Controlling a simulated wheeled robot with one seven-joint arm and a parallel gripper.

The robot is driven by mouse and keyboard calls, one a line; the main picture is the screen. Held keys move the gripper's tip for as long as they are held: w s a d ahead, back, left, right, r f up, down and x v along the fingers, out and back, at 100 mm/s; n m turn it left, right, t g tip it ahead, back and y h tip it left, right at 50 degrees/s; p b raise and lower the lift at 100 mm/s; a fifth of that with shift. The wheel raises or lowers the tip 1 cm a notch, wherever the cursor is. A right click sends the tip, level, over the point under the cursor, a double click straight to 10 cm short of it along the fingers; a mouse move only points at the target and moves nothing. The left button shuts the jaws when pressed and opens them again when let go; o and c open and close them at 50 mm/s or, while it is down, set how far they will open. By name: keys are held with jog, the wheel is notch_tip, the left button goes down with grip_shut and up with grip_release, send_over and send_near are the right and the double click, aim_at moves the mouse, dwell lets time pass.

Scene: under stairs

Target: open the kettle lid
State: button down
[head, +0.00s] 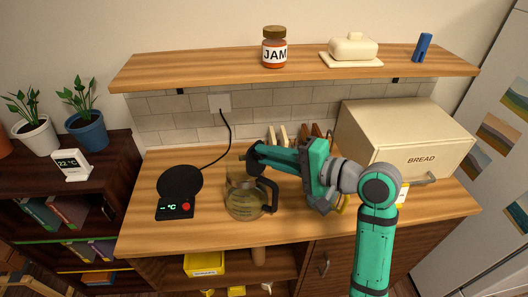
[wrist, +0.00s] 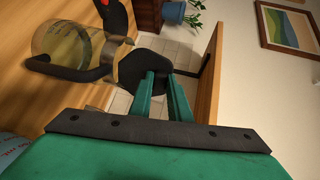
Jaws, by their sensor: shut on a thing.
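The glass kettle (head: 243,203) stands on the wooden counter with its black handle (head: 270,195) to the right. It holds a pale yellowish liquid and also shows at the upper left of the wrist view (wrist: 62,48). The dark lid (head: 254,157) is tilted up above the kettle's top at its back edge. In the wrist view the lid (wrist: 140,70) is a black disc beside the kettle's rim. My gripper (wrist: 162,76) is shut on the lid with its green fingertips. In the head view the fingers (head: 266,155) partly hide the lid and its hinge.
A black heating base (head: 180,182) with a display and red button lies left of the kettle. Its cord runs to a wall socket (head: 220,102). A bread box (head: 405,140) stands right. A shelf (head: 300,72) with a jam jar (head: 274,48) hangs above.

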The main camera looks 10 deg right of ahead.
jog(key=shift+s+d+f+t+y, duration=0.3)
jog(key=shift+s+t+y, duration=0.1)
jog(key=shift+y, duration=0.2)
jog(key=c, duration=1.6)
grip_release()
jog(key=shift+c, duration=0.2)
jog(key=shift+d, duration=0.15)
jog(key=f+v, duration=0.1)
jog(key=v, duration=0.9)
jog(key=shift+s+d+r, duration=0.15)
jog(key=shift+s+r, duration=0.15)
jog(key=shift+r, duration=0.2)
jog(key=shift+w, duration=0.1)
